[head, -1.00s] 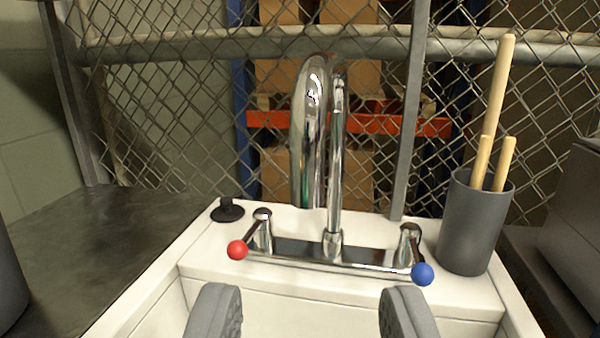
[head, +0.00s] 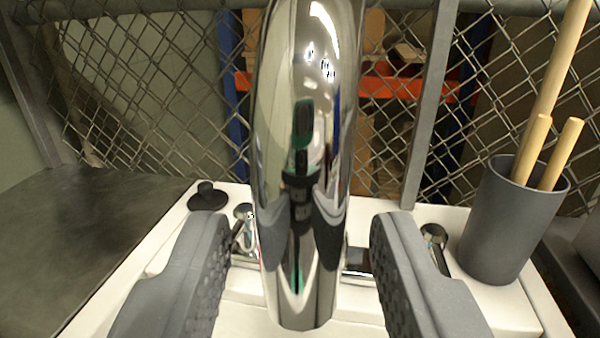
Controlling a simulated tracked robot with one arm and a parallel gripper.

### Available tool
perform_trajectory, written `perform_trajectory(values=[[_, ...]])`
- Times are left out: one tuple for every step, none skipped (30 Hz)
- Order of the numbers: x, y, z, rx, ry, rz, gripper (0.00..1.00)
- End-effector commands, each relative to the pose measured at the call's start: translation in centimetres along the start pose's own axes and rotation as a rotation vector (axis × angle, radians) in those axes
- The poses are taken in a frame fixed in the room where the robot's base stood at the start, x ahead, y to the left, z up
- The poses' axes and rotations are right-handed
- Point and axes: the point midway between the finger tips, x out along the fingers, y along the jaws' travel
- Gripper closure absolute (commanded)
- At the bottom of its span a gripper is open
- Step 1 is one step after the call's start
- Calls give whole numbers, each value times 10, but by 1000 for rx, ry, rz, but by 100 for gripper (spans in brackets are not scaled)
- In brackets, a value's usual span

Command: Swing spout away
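The chrome spout (head: 300,160) fills the middle of the head view, close to the camera. Its downturned end hangs between the two grey fingers of my gripper (head: 298,265). The gripper is open, with a visible gap on each side of the spout. Most of the faucet base (head: 355,262) is hidden behind the spout and fingers. Part of the left handle (head: 243,232) and part of the right handle (head: 436,240) show past the fingers. Their coloured knobs are hidden.
A grey cup (head: 500,225) with wooden sticks stands at the right on the white sink's back ledge. A black stopper (head: 207,197) sits at the left. A dark counter (head: 90,240) lies left of the sink. A chain-link fence (head: 150,90) stands behind.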

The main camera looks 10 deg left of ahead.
Motion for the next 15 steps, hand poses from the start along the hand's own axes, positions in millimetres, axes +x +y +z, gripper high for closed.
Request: perform_trajectory(values=[[5, 0, 0, 0, 1, -1, 60], [7, 0, 0, 0, 2, 0, 60], [10, 0, -1, -1, 2, 0, 60], [11, 0, -1, -1, 3, 1, 60], [13, 0, -2, -1, 3, 1, 60], [14, 1, -2, -1, 3, 1, 60], [14, 1, -2, -1, 2, 1, 60], [15, 1, -2, -1, 2, 1, 60], [15, 0, -2, -1, 2, 1, 60], [15, 1, -2, -1, 2, 1, 60], [15, 1, -2, -1, 2, 1, 60], [15, 1, -2, -1, 2, 1, 60], [15, 1, -1, -1, 2, 2, 60], [15, 1, -2, -1, 2, 2, 60], [15, 1, -1, -1, 1, 2, 60]])
